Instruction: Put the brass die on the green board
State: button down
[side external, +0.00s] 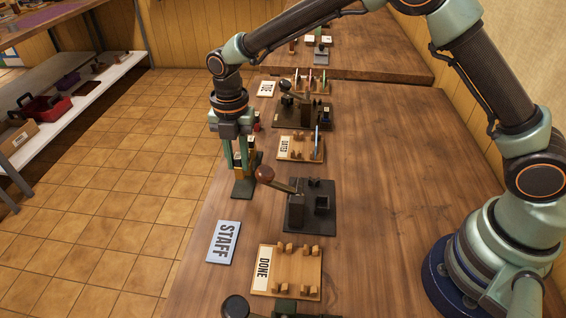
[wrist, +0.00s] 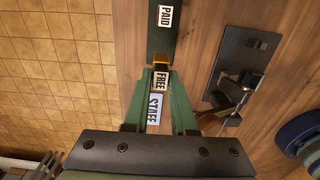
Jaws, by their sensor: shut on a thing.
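My gripper (side external: 240,163) points down at the left edge of the bench, over the dark green board (side external: 244,188). In the wrist view, the board (wrist: 162,45) runs away from my fingertips and carries a white PAID label. My gripper (wrist: 160,76) is shut on a small brass-coloured piece, the brass die (wrist: 160,66), between the green fingertips. A white FREE label shows between the fingers just below the die. The die is mostly hidden in the side view, and I cannot tell whether it touches the board.
The black press (side external: 310,205) with its brown-knobbed lever stands right of my gripper. The STAFF card (side external: 223,242) and wooden DONE rack (side external: 287,270) lie nearer the camera. Another wooden rack (side external: 300,148) and a second press (side external: 303,112) stand farther back.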

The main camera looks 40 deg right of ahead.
aim_at(239, 166)
jog(key=shift+f, duration=2.25)
jog(key=shift+f, duration=0.1)
jog(key=c, duration=0.7)
grip_release()
jog(key=shift+c, duration=0.2)
